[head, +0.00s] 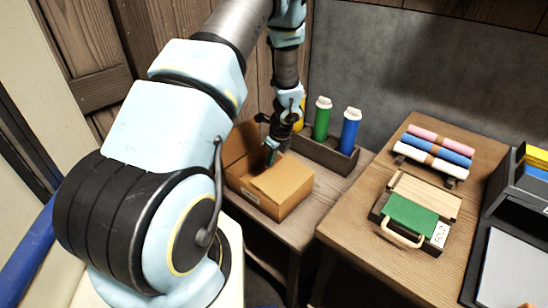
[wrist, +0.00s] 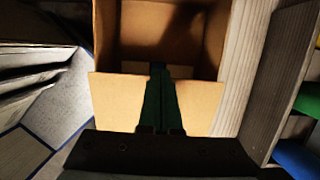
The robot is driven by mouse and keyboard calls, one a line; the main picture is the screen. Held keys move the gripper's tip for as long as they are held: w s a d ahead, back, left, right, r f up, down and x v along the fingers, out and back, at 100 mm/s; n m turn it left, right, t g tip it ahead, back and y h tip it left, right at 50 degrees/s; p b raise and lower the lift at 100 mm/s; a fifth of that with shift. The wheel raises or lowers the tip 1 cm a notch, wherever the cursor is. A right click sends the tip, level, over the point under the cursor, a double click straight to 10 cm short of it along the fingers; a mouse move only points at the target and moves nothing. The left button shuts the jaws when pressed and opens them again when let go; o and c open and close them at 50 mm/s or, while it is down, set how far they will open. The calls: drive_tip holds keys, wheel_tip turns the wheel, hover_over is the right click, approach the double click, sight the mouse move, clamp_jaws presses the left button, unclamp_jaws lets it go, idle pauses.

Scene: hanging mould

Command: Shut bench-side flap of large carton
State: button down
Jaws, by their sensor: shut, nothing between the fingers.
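The large carton (head: 278,198) is a brown cardboard box on a low wooden bench. In the head view one flap (head: 240,143) stands up at its back left, and a flat cardboard panel (head: 284,178) covers the near right of its top. My gripper (head: 271,156) points down at the carton's top, close to that panel. In the wrist view my gripper's dark green fingers (wrist: 157,72) are together and empty. They lie across a cardboard flap (wrist: 112,101) at the carton's (wrist: 125,25) open mouth. I cannot tell whether they touch it.
A dark tray (head: 327,158) with a green bottle (head: 322,120) and a blue bottle (head: 349,131) stands just behind the carton. A wooden table (head: 355,235) to the right holds coloured rolls (head: 437,153) and a green-topped case (head: 410,216). A gap separates table and bench.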

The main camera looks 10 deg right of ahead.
drive_tip(key=shift+b+x, duration=0.5)
drive_tip(key=shift+x, duration=0.8)
drive_tip(key=shift+f, duration=0.1)
